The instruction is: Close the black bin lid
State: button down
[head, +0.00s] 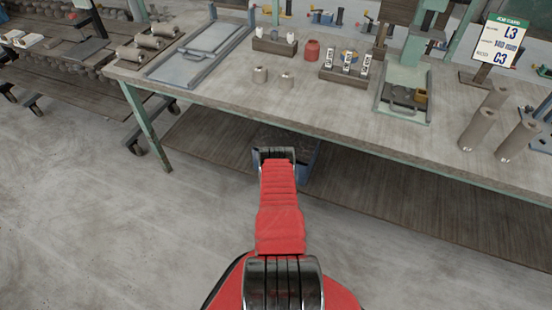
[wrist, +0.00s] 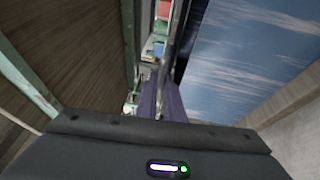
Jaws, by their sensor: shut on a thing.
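A dark bin (head: 311,165) with blue-grey sides stands under the front edge of the workbench in the head view, partly behind my arm. The black lid cannot be told clearly from the bin's dark top. My red arm reaches forward to the bin, and its black end covers part of it. In the wrist view my gripper (wrist: 165,108) shows as dark purplish pieces beyond the black housing. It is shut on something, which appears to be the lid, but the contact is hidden.
The workbench (head: 230,95) overhangs the bin and carries jars, clay cylinders, a glass-like tray and a job card (head: 498,42). A green bench leg (head: 148,128) stands to the left. A rack (head: 75,60) is farther left. Open concrete floor lies in front.

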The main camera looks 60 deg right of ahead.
jog(key=shift+s+d+r, duration=0.15)
jog(key=shift+d, duration=0.15)
jog(key=c, duration=2.2)
grip_release()
jog(key=shift+a, duration=0.1)
jog(key=v, duration=1.3)
jog(key=shift+s+a, duration=0.2)
jog(key=shift+a, duration=0.1)
